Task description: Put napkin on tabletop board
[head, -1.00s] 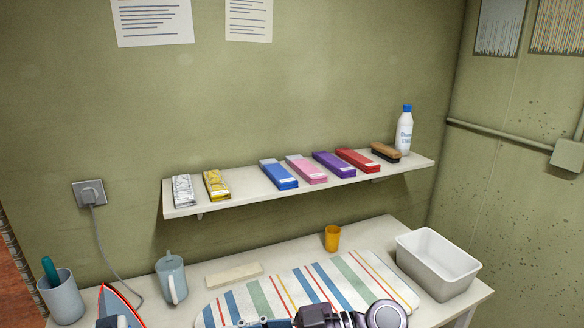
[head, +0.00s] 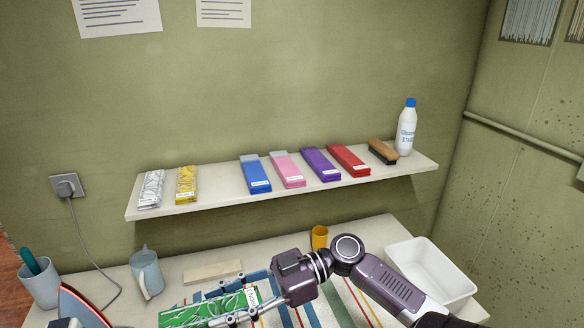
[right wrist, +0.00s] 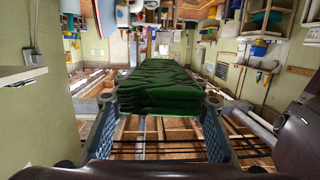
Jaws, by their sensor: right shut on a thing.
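The napkin (head: 190,312) is a green folded cloth with a white label at its right end, low in the head view. My right gripper (head: 236,315) is shut on it. The right wrist view shows the dark green folds (right wrist: 160,80) between the two fingers. The tabletop board (head: 337,291) has a white cover with coloured stripes. The napkin appears over the board's left part and hides some of it, along with my right arm. I cannot tell whether the napkin touches the board. My left gripper is not in view.
A white bin (head: 428,272) stands right of the board, and an orange cup (head: 319,238) behind it. A pale block (head: 212,271), a jug (head: 147,272), an iron (head: 78,306) and a holder (head: 40,284) are to the left. A shelf (head: 215,196) with several folded packets hangs above.

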